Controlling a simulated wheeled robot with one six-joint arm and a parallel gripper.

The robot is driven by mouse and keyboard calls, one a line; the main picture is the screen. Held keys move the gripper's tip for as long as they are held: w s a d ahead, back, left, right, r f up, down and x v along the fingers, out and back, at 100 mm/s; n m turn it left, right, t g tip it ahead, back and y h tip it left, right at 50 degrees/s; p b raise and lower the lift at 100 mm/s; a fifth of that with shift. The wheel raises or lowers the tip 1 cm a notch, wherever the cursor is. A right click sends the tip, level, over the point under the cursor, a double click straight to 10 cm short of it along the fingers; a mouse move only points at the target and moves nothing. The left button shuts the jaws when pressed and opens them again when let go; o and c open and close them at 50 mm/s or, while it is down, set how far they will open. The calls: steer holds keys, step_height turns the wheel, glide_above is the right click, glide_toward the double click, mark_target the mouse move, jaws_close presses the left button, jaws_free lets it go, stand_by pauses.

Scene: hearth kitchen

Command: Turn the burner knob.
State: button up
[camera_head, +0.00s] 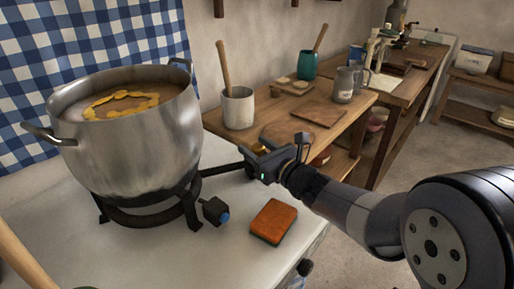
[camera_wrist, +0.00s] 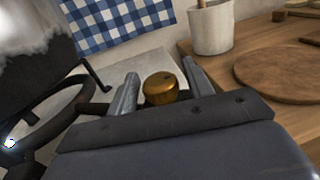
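A round brass knob (camera_wrist: 160,89) shows in the wrist view between the two fingers of my gripper (camera_wrist: 160,72). The fingers are apart, one on each side of it, with gaps visible; I cannot tell how deep it sits between them. In the head view, my gripper (camera_head: 256,163) is at the right end of the black burner (camera_head: 150,216), and a bit of the brass knob (camera_head: 259,148) shows just behind it. A steel pot (camera_head: 135,150) stands on the burner.
A small black block with a blue end (camera_head: 215,211) and an orange sponge (camera_head: 273,221) lie on the white top (camera_head: 150,265). Behind, a wooden table (camera_head: 357,112) holds a pale crock (camera_head: 238,108), boards and a teal pot (camera_head: 308,65). A checked cloth (camera_head: 90,50) hangs behind the pot.

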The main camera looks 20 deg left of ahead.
steer(key=c, duration=0.8)
steer(key=shift+c, duration=0.2)
steer(key=shift+n+g+p, duration=0.3)
steer(key=shift+g+p, duration=0.1)
steer(key=n+g+y+p, duration=0.1)
steer(key=n+g, duration=0.1)
steer(key=g, duration=0.1)
steer(key=shift+r+p, duration=0.1)
steer(key=shift+p, duration=0.25)
steer(key=n+g+p, duration=0.2)
steer(key=n+g, duration=0.1)
steer(key=g, duration=0.2)
steer(key=shift+n+g+y+p, duration=0.3)
steer(key=shift+y+p, duration=0.1)
steer(key=n+g+p, duration=0.1)
steer(key=g, duration=0.1)
steer(key=n+g+h+p, duration=0.1)
steer(key=n+g+p, duration=0.1)
steer(key=g, duration=0.1)
steer(key=shift+n, duration=0.3)
steer(key=shift+s+n+g+h+p, duration=0.15)
steer(key=shift+n+g+h+p, duration=1.65)
steer(key=shift+g, duration=1)
steer(key=shift+n, duration=0.3)
steer(key=o, duration=1)
steer(key=shift+c, duration=0.2)
